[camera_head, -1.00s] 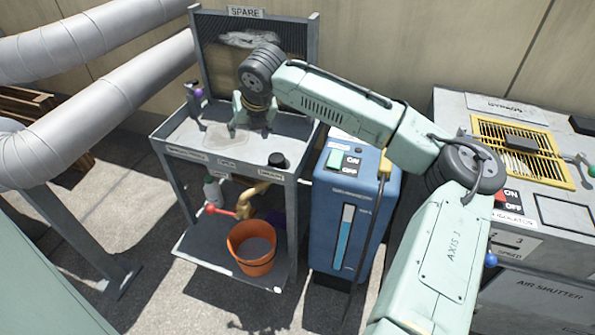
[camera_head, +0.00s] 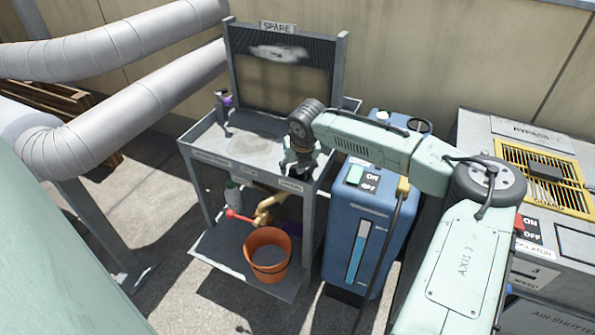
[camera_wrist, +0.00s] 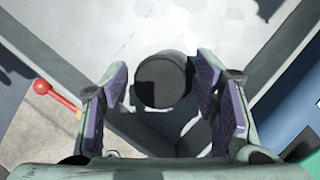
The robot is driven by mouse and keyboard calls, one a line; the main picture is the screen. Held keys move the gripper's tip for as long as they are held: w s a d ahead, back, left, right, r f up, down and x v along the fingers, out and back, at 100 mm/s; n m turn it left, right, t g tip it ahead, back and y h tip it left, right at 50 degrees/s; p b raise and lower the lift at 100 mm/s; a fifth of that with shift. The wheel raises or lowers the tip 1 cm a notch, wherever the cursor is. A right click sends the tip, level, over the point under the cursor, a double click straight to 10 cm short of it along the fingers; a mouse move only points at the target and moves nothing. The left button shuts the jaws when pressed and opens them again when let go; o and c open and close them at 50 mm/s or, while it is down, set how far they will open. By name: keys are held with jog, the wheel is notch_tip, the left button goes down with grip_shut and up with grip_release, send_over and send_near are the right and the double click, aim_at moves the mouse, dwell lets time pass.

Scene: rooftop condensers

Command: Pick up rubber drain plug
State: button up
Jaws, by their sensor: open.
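The rubber drain plug (camera_wrist: 162,72) is a dark, round, flat-topped piece in the wrist view. It sits by the front right corner of the grey tray-like cart top (camera_head: 214,131). My gripper (camera_wrist: 163,96) is open, its purple-padded fingers on the left and right of the plug, with gaps visible beside it. I cannot tell how far the fingertips are above the tray floor. In the head view my gripper (camera_head: 300,170) is over that corner and mostly hides the plug.
A blue tank unit (camera_head: 365,225) with a green button stands close on the right of the cart. An orange bucket (camera_head: 267,258) and a red-ended lever (camera_head: 238,215) are on or above the lower shelf. A dark bottle with purple (camera_head: 223,108) stands at the tray's back left.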

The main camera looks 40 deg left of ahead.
jog(key=shift+w+a+f, duration=0.1)
jog(key=shift+f, duration=0.3)
jog(key=shift+c, duration=0.2)
jog(key=c, duration=1)
